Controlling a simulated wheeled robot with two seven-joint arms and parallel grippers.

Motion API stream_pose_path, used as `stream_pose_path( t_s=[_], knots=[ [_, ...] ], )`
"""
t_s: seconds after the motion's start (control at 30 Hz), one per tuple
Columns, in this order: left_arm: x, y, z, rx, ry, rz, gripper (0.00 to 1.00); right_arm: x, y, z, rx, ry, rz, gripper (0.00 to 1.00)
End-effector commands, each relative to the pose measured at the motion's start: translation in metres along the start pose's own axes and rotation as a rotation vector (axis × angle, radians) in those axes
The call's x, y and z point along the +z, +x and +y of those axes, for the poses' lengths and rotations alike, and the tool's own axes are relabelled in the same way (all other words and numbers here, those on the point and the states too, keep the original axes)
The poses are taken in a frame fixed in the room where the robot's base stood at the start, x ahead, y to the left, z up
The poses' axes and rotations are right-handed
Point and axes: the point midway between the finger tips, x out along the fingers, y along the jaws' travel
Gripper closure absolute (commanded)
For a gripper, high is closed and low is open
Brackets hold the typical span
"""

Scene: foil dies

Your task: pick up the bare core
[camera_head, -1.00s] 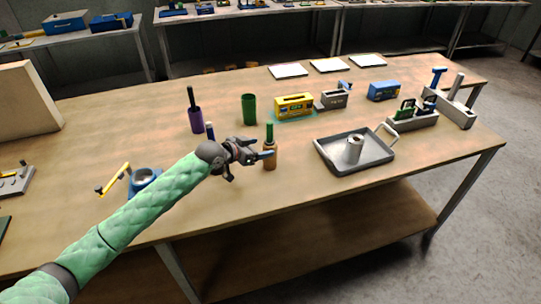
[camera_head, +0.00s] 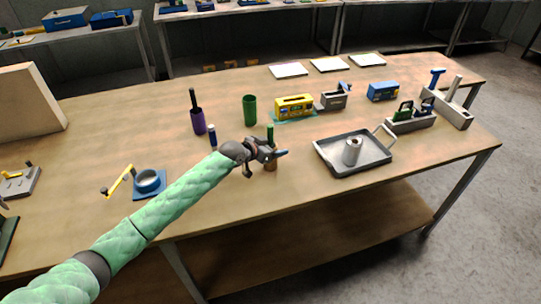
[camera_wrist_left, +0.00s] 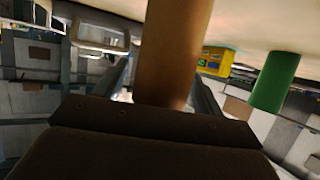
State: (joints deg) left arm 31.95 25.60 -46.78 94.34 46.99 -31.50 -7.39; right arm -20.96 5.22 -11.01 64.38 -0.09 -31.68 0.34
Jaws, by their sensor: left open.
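A brown cylinder (camera_head: 271,165), which looks like the bare core, stands upright on the table near its front edge, with a green piece (camera_head: 270,133) showing above it. My left gripper (camera_head: 278,154) is at the brown cylinder and hides its middle. In the left wrist view the brown cylinder (camera_wrist_left: 175,50) is large and lies between the two open fingers. Contact with the fingers cannot be told. A pale roll with a dark hole (camera_head: 352,151) stands on a grey tray (camera_head: 335,165) to the right. My right gripper is not in view.
A green cup (camera_head: 249,110), a purple holder with a dark rod (camera_head: 198,121) and a yellow box (camera_head: 294,104) stand behind the gripper. The front table area is clear.

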Motion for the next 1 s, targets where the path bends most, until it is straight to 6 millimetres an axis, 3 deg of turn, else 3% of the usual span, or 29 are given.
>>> stream_pose_path(
  t_s=[0.27, 0.5, 0.93, 1.0],
  knots=[
    [0.001, 0.001, 0.000, 0.000, 0.000, 0.000, 0.33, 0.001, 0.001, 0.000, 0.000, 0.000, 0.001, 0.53],
    [0.000, 0.001, 0.000, 0.000, 0.000, 0.000, 0.80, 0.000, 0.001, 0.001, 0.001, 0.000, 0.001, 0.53],
    [-0.006, -0.001, 0.000, 0.001, 0.000, 0.001, 0.80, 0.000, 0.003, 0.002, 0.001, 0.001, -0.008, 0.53],
    [-0.010, -0.002, 0.000, 0.001, 0.001, 0.002, 0.80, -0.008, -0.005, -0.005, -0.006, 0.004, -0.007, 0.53]
  ],
)
